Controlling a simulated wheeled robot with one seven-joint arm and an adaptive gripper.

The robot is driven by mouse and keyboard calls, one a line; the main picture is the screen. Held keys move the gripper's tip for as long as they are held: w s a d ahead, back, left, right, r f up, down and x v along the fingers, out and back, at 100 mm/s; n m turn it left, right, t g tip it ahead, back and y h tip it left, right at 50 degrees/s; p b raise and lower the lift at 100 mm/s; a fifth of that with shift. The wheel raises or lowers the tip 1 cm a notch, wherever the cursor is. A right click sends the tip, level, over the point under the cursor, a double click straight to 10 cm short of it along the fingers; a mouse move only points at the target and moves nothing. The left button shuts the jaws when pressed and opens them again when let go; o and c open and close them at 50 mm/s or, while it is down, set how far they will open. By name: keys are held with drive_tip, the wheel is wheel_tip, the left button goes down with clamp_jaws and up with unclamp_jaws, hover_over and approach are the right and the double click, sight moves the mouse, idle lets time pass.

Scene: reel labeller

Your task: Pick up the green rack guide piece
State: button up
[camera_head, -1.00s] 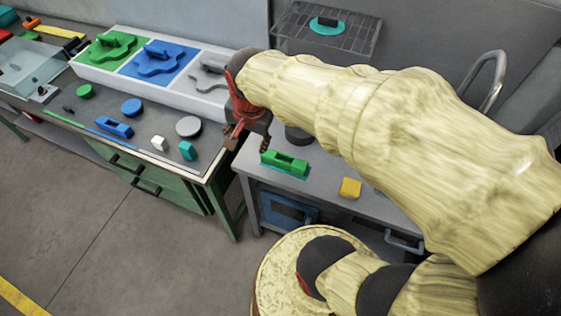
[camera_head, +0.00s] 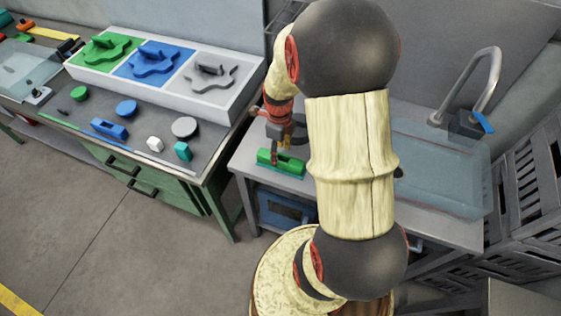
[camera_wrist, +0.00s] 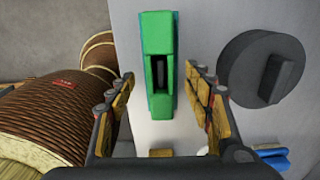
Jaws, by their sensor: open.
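The green rack guide piece (camera_head: 281,163) lies on the grey table near its left front edge in the head view. In the wrist view the green piece (camera_wrist: 158,68) is a long block with a dark slot, running lengthwise between and beyond my fingers. My gripper (camera_head: 277,150) is just above it and partly hidden by my arm. In the wrist view my gripper (camera_wrist: 162,90) is open, with one finger on each side of the piece and a gap on both sides. I cannot tell the exact height between fingertips and piece.
A dark round piece (camera_wrist: 262,75) with a raised bar lies right of the green piece in the wrist view. A blue item (camera_wrist: 272,157) is at lower right. The neighbouring workbench (camera_head: 75,118) holds several coloured pieces. A clear-walled basin (camera_head: 440,170) stands right of my arm.

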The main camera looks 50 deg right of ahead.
sight(280, 160)
drive_tip(key=f, duration=0.2)
drive_tip(key=f+b, duration=0.1)
drive_tip(key=f, duration=0.2)
drive_tip(key=shift+s+d, duration=0.1)
drive_tip(key=shift+s, duration=0.1)
drive_tip(key=shift+r, duration=0.1)
drive_tip(key=shift+c, duration=0.4)
clamp_jaws()
